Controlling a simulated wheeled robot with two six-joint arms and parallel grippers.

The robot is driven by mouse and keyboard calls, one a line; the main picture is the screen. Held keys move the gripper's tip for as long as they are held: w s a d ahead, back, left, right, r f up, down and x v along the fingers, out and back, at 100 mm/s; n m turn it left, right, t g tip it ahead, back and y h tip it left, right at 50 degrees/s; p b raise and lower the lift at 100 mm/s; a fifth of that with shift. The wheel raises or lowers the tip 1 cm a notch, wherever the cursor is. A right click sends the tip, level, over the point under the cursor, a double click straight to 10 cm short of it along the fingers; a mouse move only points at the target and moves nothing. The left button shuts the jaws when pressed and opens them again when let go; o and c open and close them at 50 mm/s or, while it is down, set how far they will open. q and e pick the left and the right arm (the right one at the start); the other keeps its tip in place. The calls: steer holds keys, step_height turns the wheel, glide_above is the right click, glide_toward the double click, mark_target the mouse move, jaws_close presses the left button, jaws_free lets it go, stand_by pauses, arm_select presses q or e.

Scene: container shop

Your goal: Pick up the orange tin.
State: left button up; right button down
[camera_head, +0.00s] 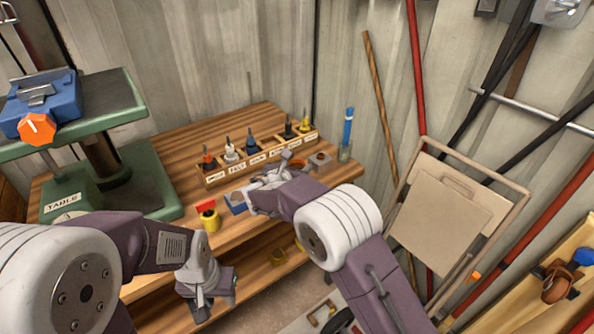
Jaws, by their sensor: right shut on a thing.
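I cannot tell whether the tin is clear of the bench top. My left gripper (204,305) hangs low in front of the bench, far from the tin, pointing down. Its finger gap is not clear.
A labelled rack (215,177) with several coloured items stands behind the tin. A grey tin (320,158) is to its right. A green drill-press table (150,208) stands at the left.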

step_height(320, 180, up, 5)
steer(key=shift+s+d+f+p, duration=0.1)
steer(key=shift+d+p, duration=0.05)
steer(key=shift+p, duration=0.75)
steer(key=s+d+r, duration=0.6)
steer(key=s+d, duration=0.1)
steer(key=d, duration=0.1)
steer(key=shift+d+p, duration=0.3)
steer(key=shift+d, duration=0.1)
steer(key=shift+s+r, duration=0.1)
